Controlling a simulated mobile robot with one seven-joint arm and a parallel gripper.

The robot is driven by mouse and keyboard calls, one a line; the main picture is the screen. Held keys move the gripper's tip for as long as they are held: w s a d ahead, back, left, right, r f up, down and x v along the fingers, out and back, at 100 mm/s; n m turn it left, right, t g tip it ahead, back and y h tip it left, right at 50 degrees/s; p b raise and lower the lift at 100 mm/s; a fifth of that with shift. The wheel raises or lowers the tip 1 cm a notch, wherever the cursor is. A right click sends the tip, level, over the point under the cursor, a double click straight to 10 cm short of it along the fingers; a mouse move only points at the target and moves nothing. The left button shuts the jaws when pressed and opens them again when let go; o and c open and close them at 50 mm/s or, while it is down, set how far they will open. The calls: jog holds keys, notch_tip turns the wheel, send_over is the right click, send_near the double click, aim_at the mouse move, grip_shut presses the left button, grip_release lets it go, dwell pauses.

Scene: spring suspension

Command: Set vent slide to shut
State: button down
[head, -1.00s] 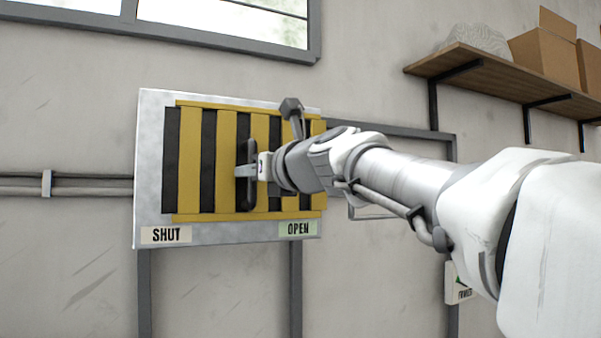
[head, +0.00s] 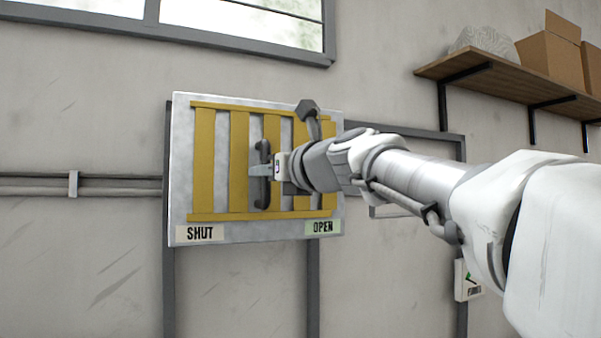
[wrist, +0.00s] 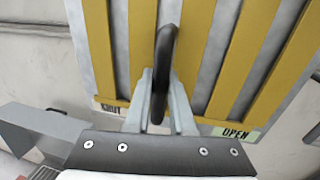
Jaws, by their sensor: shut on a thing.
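The vent slide (head: 238,160) is a yellow barred frame on a pale metal plate (head: 181,150) on the wall. Bare plate shows between its bars, with no dark slots in sight. Its left end is near the plate's SHUT side. A SHUT label (head: 200,233) is at the plate's lower left and an OPEN label (head: 323,227) at its lower right. My gripper (head: 260,171) is shut on the dark upright handle (head: 264,190) of the slide. In the wrist view both fingers (wrist: 160,88) pinch the handle (wrist: 163,48), and the SHUT label is partly hidden.
A wooden shelf (head: 490,76) with cardboard boxes (head: 548,58) is at upper right. A window (head: 245,25) is above the plate. Wall conduits (head: 110,186) run in from the left. A small sign (head: 467,281) is at lower right, partly behind my arm.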

jog(key=shift+s+a, duration=0.15)
jog(key=shift+a, duration=0.05)
jog(key=c, duration=0.8)
grip_release()
jog(key=shift+a, duration=0.15)
jog(key=shift+o, duration=0.2)
jog(key=shift+s+d, duration=0.15)
jog(key=shift+d, duration=0.1)
jog(key=b+v, duration=0.4)
jog(key=v, duration=1.3)
jog(key=shift+d, duration=0.1)
